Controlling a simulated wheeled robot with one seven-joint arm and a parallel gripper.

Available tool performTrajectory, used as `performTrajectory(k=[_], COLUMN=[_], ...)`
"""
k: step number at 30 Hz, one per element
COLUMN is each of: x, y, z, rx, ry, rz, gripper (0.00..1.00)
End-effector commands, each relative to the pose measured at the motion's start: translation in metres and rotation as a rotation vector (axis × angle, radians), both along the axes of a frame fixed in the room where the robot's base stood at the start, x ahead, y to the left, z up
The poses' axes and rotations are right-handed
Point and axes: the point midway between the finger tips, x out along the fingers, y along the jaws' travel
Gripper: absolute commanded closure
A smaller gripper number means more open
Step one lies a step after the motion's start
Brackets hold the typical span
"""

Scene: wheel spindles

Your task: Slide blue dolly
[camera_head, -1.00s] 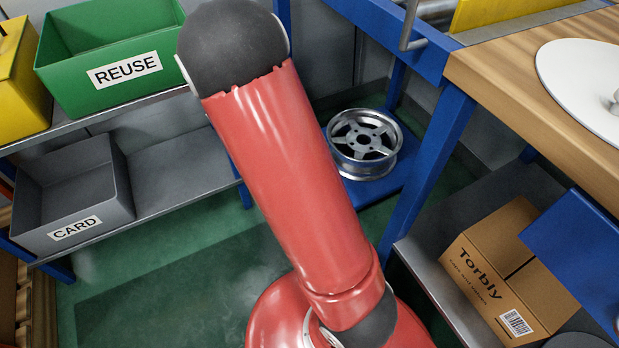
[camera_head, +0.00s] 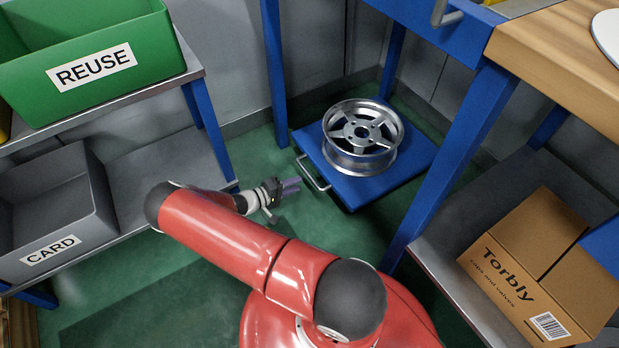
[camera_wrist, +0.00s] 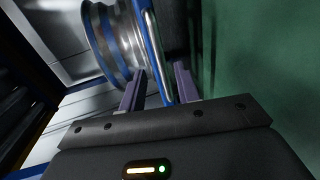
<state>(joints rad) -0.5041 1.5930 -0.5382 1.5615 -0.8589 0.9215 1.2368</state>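The blue dolly (camera_head: 361,194) is a flat blue platform low on the floor under the workbench, with a silver handle (camera_head: 311,172) on its left side. A silver wheel rim (camera_head: 363,136) sits on it. My gripper (camera_head: 293,187) is low, just left of the handle. In the wrist view, the purple fingers (camera_wrist: 158,84) are apart. The handle bar (camera_wrist: 151,45) appears between them in the picture, with the rim (camera_wrist: 112,42) beyond on the left. I cannot tell whether the fingers touch the bar.
A blue bench leg (camera_head: 440,165) stands right of the dolly, and another leg (camera_head: 274,75) stands behind left. A shelf with a green REUSE bin (camera_head: 90,70) and grey CARD bin (camera_head: 55,215) is at left. A Torbly box (camera_head: 530,265) is at right. Green floor is clear before the dolly.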

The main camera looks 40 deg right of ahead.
Motion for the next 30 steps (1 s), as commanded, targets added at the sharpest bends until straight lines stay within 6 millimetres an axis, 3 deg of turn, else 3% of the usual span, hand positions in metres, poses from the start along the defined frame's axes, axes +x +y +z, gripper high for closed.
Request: performTrajectory(k=[13, 25, 30], x=[-0.004, -0.004, -0.004], y=[-0.063, -0.073, -0.073], z=[-0.013, -0.015, -0.015], rx=[0.0, 0.0, 0.0], ry=[0.0, -0.001, 0.0], rz=[-0.002, -0.001, -0.001], gripper=[0.68, 0.68, 0.89])
